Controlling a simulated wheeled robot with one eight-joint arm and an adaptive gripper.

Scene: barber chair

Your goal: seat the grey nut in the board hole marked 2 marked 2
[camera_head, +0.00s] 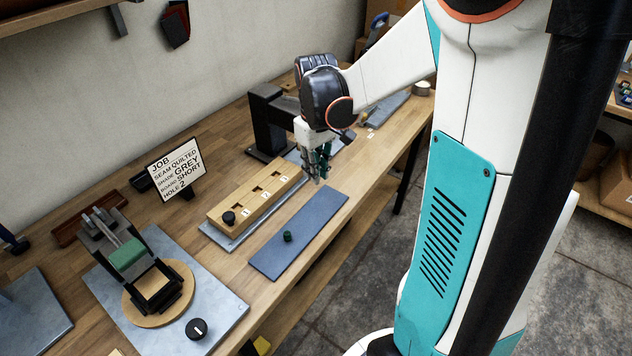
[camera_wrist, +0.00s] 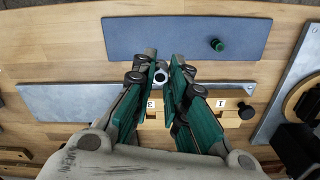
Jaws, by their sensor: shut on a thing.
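My gripper (camera_head: 320,172) is above the bench, by the far end of the wooden board (camera_head: 222,208). In the head view the fingers hide the nut. The board has labels 1, 2 and 3; the label 2 (camera_head: 265,194) marks the middle place. In the wrist view the board (camera_wrist: 232,123) shows labels 3 and 1, while a finger covers the middle. A black knob-like piece (camera_head: 228,217) sits at place 1.
A green nut (camera_head: 287,236) stands on the blue mat (camera_head: 310,222) beside the board. A job card (camera_head: 175,168) reads grey, short, hole 2. A small chair model (camera_head: 150,285) and a black dial (camera_head: 196,328) are at the near left. A dark post (camera_head: 268,122) stands behind the board.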

